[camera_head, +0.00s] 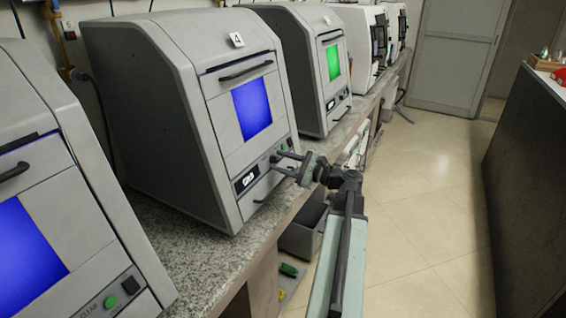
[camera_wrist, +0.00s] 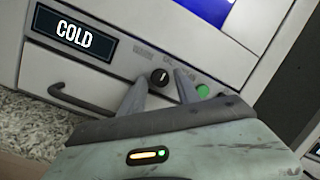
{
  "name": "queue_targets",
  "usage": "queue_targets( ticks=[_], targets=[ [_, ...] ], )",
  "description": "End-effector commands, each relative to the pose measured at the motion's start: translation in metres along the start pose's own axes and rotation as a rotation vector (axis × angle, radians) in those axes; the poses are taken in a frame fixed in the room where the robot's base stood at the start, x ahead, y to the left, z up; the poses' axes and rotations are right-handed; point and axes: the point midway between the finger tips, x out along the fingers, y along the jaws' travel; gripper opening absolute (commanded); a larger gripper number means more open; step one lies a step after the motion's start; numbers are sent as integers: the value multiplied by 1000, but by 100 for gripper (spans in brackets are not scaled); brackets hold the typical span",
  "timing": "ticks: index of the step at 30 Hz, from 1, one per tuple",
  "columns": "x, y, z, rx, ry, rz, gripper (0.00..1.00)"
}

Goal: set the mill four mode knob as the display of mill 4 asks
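Mill 4 (camera_head: 150,110) is a grey machine with a "4" tag (camera_head: 237,40) on top and a blue window. Its display (camera_wrist: 73,36) reads COLD in the wrist view; in the head view the display (camera_head: 246,180) is too small to read surely. The mode knob (camera_wrist: 159,76) is round and black, with a white mark pointing nearly straight up in the wrist picture. Small labels above it are too faint to read. My gripper (camera_wrist: 158,80) is open, one finger on each side of the knob; I cannot tell whether they touch it. The gripper (camera_head: 276,163) is at the mill's front panel in the head view.
A green button (camera_wrist: 203,90) sits just right of the knob, near my right finger. A drawer handle (camera_wrist: 66,97) is below the display. Neighbouring mills stand on both sides along the granite counter (camera_head: 205,260). The tiled floor (camera_head: 420,220) to the right is clear.

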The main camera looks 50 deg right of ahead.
Motion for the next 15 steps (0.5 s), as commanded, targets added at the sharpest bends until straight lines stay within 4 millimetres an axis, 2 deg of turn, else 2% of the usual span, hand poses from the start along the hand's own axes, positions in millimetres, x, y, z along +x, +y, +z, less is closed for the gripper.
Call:
queue_targets(
  ticks=[1,3,4,6,15],
  targets=[
    [0,0,0,0,0,0,21],
    [0,0,0,0,0,0,2],
    [0,0,0,0,0,0,0],
    [-4,-5,-4,0,4,-5,0],
    [-3,-3,-2,-47,-3,2,0]
  ],
)
